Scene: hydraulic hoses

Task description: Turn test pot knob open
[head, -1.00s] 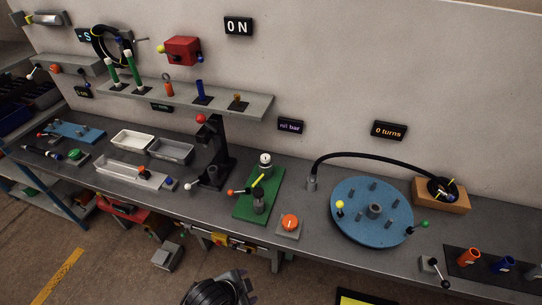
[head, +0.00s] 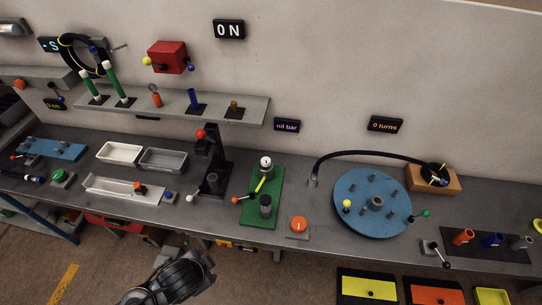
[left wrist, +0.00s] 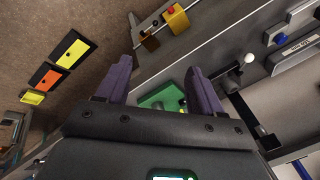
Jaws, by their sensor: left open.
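A green board (head: 278,187) on the bench carries a grey pot (head: 265,207), a white-topped cylinder (head: 266,163), a yellow rod (head: 261,184) and a lever with an orange ball (head: 236,200). Just right of it, a round orange knob (head: 299,224) sits on a grey plate. I cannot tell which of these is the test pot knob. My left gripper (left wrist: 161,82) is open and empty. In the left wrist view, part of the green board (left wrist: 160,97) shows beyond and between its purple fingers. In the head view my left arm's end is in front of the bench, away from the board.
A blue turntable (head: 350,185) with pegs stands right of the orange knob. A black stand (head: 215,160) with a red ball stands left of the board. A shelf (head: 240,109) runs above. Signs read "nil bar" (head: 287,126) and "0 turns" (head: 384,124).

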